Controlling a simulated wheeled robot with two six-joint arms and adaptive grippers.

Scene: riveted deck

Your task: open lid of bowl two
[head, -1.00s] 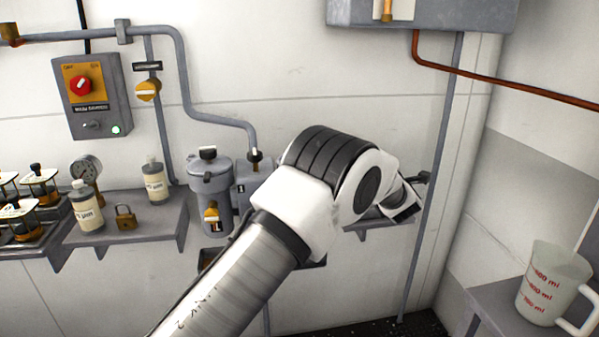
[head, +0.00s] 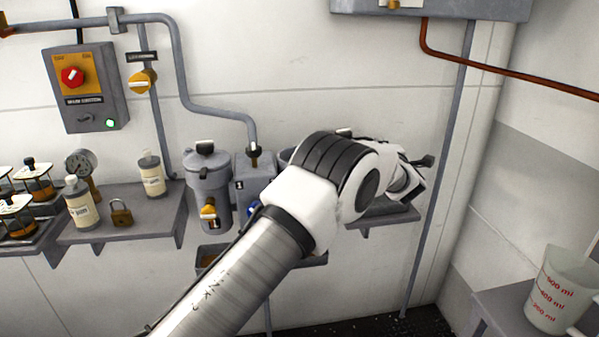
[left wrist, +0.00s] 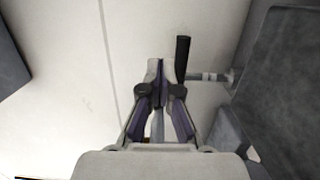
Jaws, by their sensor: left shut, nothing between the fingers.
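A grey canister-like bowl (head: 208,190) with a black-knobbed lid stands on the wall, its lid shut. A second grey housing, probably bowl two (head: 285,157), is mostly hidden behind my left arm; only an edge shows, so I cannot tell its lid state. My left gripper (head: 426,161) is beyond the wrist on the right side of the arm, small and partly hidden. In the left wrist view my left gripper (left wrist: 161,68) is shut and empty. A black handle (left wrist: 183,58) on a short metal rod stands just right of its fingertips, joined to a grey body. My right gripper is not in view.
A valve box (head: 252,180) sits between the bowls. A measuring jug (head: 556,290) stands at lower right. A vertical pipe (head: 440,170) runs close to my gripper.

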